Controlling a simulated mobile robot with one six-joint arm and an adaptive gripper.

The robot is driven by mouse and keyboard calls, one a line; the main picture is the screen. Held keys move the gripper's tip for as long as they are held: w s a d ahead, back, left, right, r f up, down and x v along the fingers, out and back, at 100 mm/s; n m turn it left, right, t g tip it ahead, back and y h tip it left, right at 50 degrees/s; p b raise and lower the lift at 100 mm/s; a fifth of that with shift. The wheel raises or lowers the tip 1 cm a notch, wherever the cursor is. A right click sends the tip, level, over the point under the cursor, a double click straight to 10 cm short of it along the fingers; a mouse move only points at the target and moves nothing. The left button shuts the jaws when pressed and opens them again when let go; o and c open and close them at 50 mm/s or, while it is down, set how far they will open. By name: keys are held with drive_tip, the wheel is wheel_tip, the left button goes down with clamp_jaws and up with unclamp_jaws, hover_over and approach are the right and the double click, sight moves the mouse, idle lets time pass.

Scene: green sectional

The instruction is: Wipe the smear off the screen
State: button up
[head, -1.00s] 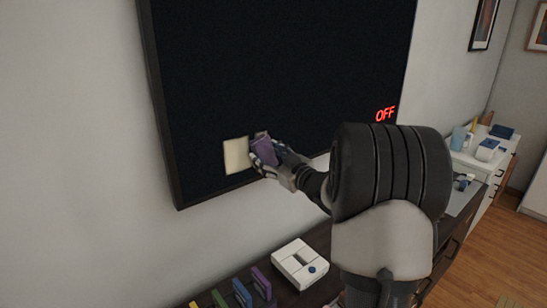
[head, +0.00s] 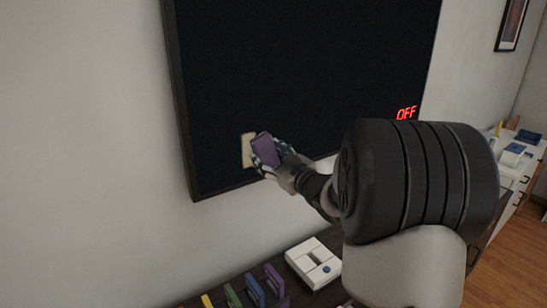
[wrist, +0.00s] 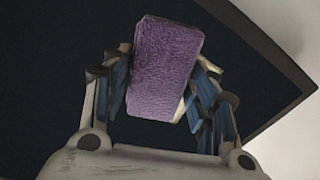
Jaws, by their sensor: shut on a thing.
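The dark wall screen (head: 300,70) shows a pale cream smear (head: 248,150) near its lower left. My gripper (head: 265,152) is shut on a purple textured pad (head: 268,147), just right of the smear's visible part and overlapping it in the head view. In the wrist view, the pad (wrist: 163,65) sits between the fingers of my gripper (wrist: 160,85), with the dark screen behind. A small pale patch shows beside the pad's lower right edge. I cannot tell whether the pad touches the screen, or how much smear the pad and fingers hide.
A dark cabinet (head: 230,285) stands below the screen. It holds a white box with a blue button (head: 315,263) and a row of yellow, green, blue and purple upright items (head: 254,290). A white drawer unit (head: 518,165) stands at the right. Red "OFF" text (head: 406,113) is on the screen.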

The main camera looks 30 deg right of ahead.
sight(241, 147)
drive_tip(key=shift+a+b, duration=1.3)
drive_tip(key=shift+a, duration=2.05)
drive_tip(key=shift+s+r+p, duration=0.15)
drive_tip(key=shift+r+p, duration=1)
drive_tip(key=shift+r, duration=0.3)
drive_tip(key=shift+w+d+p, duration=0.15)
drive_tip(key=shift+d+p, duration=1.05)
drive_tip(key=shift+d, duration=2.5)
drive_tip(key=shift+w+d+p, duration=0.15)
drive_tip(key=shift+d+p, duration=1.05)
drive_tip(key=shift+d, duration=2.45)
drive_tip(key=shift+s+a+f+b, duration=0.1)
drive_tip(key=shift+a+b, duration=1.35)
drive_tip(key=shift+a, duration=2.25)
drive_tip(key=shift+s+a+b, duration=0.1)
drive_tip(key=shift+a+b, duration=1.3)
drive_tip(key=shift+a, duration=2.25)
drive_tip(key=shift+s+d, duration=0.15)
drive_tip(key=shift+s, duration=2.8)
drive_tip(key=shift+s, duration=0.15)
drive_tip(key=shift+s, duration=1.35)
